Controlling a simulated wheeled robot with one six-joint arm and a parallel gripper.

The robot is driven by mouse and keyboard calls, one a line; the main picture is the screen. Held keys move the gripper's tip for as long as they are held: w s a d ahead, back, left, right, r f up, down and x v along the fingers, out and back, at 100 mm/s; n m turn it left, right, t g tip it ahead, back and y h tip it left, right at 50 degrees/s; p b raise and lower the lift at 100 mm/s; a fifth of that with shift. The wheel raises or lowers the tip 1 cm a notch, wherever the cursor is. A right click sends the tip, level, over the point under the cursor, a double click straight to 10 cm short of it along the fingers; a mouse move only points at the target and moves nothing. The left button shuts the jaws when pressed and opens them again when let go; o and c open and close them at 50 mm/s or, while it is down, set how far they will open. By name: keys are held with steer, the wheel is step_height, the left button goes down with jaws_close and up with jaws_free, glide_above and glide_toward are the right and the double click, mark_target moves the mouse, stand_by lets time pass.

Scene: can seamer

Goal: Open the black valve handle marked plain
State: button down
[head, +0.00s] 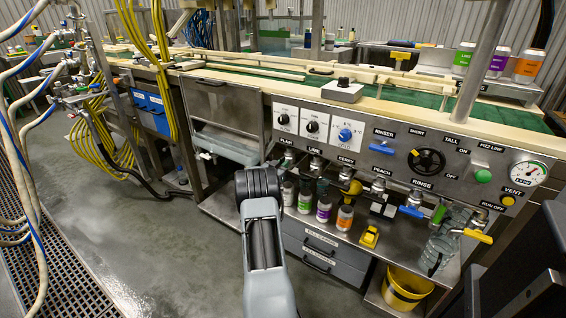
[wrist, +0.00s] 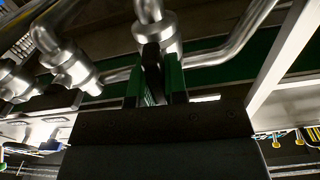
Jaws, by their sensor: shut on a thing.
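The PLAIN label (head: 286,140) is at the left end of the row of valves under the panel. In the head view my arm hides most of my gripper and of the valve below that label. In the wrist view a black handle (wrist: 152,62) hangs down from a steel valve body (wrist: 155,32). My gripper (wrist: 155,88) has its green-lined fingers on both sides of the handle and is shut on it. The marking on the handle is not readable there.
More steel valves and pipes (wrist: 72,68) run left in the wrist view. Several bottles, such as a purple-labelled one (head: 323,206), stand on the shelf below the valves. A yellow bucket (head: 402,288) is lower right.

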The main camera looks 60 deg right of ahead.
steer(key=shift+n, duration=0.4)
steer(key=c, duration=1.1)
jaws_free()
steer(key=shift+c, duration=0.2)
steer(key=shift+a, duration=0.1)
steer(key=a+p, duration=0.3)
steer(key=a, duration=1)
steer(key=shift+a, duration=0.3)
